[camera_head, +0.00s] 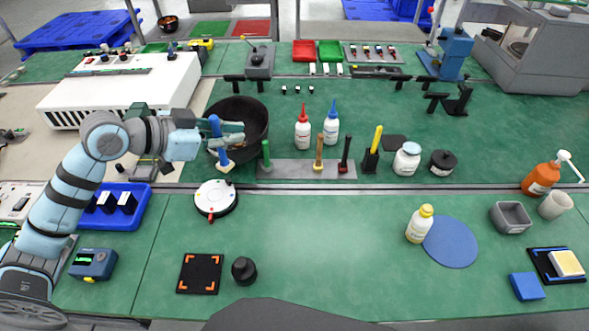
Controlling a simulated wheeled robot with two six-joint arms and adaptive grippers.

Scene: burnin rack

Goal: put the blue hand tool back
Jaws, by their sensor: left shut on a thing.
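The blue hand tool (215,126) is upright, with its foot low near the grey rack's left end. My left gripper (228,136) comes in from the left and is shut on the tool. It holds it in front of the black bowl (255,119); I cannot tell whether the tool's foot touches anything. The grey rack (288,169) lies to the right and holds a green tool (266,153), an orange-brown tool (319,150) and a dark red tool (345,152), all upright. My right gripper is out of view.
A white round device (216,198) is just below the tool. Red-capped (302,131) and blue-capped (331,128) bottles stand behind the rack. A yellow-handled tool in a black holder (371,158) is at the rack's right. The green mat in front is largely clear.

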